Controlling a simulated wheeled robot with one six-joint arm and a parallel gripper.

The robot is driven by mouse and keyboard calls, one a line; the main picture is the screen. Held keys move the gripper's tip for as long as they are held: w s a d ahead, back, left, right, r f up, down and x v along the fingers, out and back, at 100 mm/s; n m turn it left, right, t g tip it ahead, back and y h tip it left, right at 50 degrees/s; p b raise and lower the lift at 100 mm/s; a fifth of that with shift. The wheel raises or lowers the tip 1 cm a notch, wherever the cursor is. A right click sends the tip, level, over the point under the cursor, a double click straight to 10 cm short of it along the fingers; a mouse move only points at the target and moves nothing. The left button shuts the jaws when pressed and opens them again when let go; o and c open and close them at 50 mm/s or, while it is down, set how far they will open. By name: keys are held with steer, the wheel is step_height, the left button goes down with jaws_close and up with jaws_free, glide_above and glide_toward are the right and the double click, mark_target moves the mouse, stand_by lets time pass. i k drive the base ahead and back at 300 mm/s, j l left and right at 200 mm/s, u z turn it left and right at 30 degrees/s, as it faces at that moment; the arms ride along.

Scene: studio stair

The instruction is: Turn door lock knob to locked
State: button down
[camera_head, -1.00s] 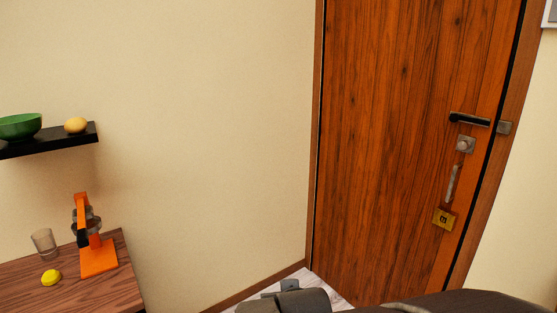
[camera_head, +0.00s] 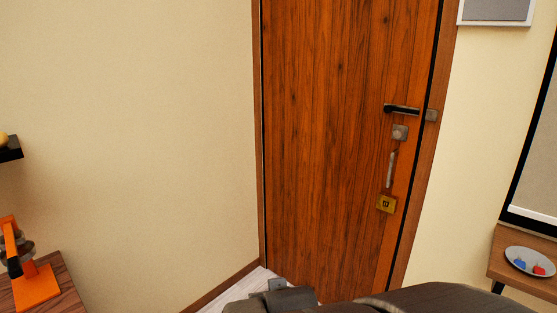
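A brown wooden door (camera_head: 330,150) stands shut in its frame ahead of me. Near its right edge is a black lever handle (camera_head: 403,109). Just below it is a small grey lock knob (camera_head: 399,132) on a square plate. Below that are a vertical grey pull handle (camera_head: 390,170) and a brass square plate (camera_head: 386,204) with a dark mark. The knob's turn position is too small to tell. Dark parts of my arm show at the bottom edge, well below and apart from the knob. My gripper's fingers cannot be made out.
A wooden table with an orange juicer-like device (camera_head: 30,275) stands at the lower left, under a black shelf (camera_head: 10,150). At right, a wooden side table (camera_head: 508,258) holds a plate (camera_head: 530,261) with blue and red items. The wall between the door and left table is bare.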

mark_target(398, 133)
steer(key=z, duration=1.1)
